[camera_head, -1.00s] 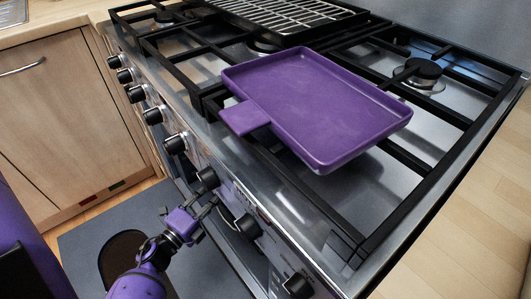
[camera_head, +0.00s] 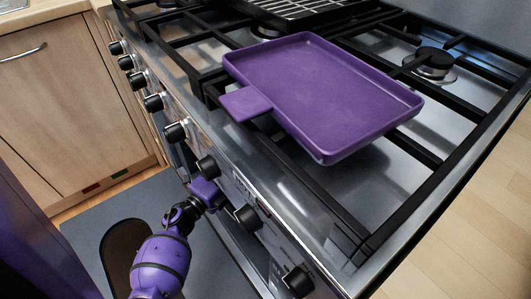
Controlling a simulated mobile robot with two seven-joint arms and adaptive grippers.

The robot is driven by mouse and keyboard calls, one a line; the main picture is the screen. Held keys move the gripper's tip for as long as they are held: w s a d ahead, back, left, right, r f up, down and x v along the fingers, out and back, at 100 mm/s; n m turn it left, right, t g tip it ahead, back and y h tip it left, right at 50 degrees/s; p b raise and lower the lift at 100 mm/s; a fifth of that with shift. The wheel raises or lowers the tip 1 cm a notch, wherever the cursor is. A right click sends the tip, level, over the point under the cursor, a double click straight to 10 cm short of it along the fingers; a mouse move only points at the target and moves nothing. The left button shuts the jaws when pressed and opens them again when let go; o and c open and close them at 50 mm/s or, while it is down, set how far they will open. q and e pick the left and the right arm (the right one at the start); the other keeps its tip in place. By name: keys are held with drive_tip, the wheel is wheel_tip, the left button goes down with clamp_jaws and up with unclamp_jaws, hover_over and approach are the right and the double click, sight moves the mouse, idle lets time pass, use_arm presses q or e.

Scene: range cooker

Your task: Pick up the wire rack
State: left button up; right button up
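A wire rack (camera_head: 290,8) of thin bright bars lies in a dark frame at the back of the cooker top, cut off by the top edge. My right gripper is out of view.
A purple tray (camera_head: 320,95) with a flat handle lies on the black hob grates. Several black knobs (camera_head: 248,217) stick out of the cooker front near my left gripper. Wooden cabinets (camera_head: 70,110) stand at left, and a grey mat (camera_head: 85,240) lies on the floor.

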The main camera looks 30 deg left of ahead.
use_arm(q)
clamp_jaws()
drive_tip(key=shift+r, duration=0.15)
